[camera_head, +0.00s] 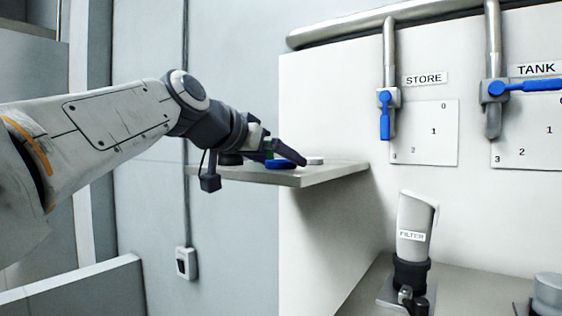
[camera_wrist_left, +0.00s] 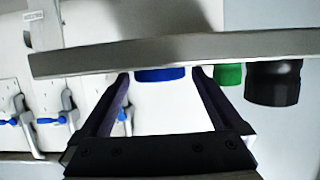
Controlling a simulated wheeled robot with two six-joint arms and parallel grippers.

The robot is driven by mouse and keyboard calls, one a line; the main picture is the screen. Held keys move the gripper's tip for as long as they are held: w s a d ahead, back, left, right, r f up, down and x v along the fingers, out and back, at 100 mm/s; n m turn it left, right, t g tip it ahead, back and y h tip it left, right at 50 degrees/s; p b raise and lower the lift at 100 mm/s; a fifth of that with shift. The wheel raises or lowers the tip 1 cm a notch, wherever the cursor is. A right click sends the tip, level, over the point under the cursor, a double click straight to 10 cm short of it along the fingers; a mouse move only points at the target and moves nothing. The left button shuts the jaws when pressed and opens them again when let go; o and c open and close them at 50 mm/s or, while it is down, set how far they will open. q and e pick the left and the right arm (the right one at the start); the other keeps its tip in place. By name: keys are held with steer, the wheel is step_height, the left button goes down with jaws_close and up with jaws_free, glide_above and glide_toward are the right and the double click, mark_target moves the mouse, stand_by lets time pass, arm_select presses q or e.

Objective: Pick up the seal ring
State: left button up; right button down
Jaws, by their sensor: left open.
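A flat blue piece (camera_head: 280,164), which looks like the seal ring, lies on the small grey shelf (camera_head: 330,175); its shape is partly hidden by my gripper. My left gripper (camera_head: 290,154) is at the shelf, over the blue piece. In the left wrist view, the blue piece (camera_wrist_left: 160,75) shows at the shelf surface between the two spread dark fingers. The fingers are open, one on each side of it, and I cannot tell if they touch it. My right gripper is not in view.
A white disc (camera_head: 315,160) lies beside the blue piece. A green piece (camera_wrist_left: 228,75) and a black cylinder (camera_wrist_left: 273,83) stand on the shelf beside the fingers. A filter (camera_head: 413,228) stands lower right, below valves with blue handles (camera_head: 385,115).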

arm_select(q)
steer(key=c, duration=1.2)
steer(key=shift+r, duration=0.15)
steer(key=shift+c, duration=0.2)
steer(key=shift+r, duration=0.45)
step_height(320, 180, up, 3)
steer(key=shift+r, duration=0.1)
steer(key=s+d+r, duration=0.6)
steer(key=s, duration=0.3)
steer(key=shift+s+d+r+p, duration=0.2)
steer(key=shift+s+r+p, duration=0.15)
steer(key=shift+s+p, duration=0.1)
steer(key=shift+w, duration=0.1)
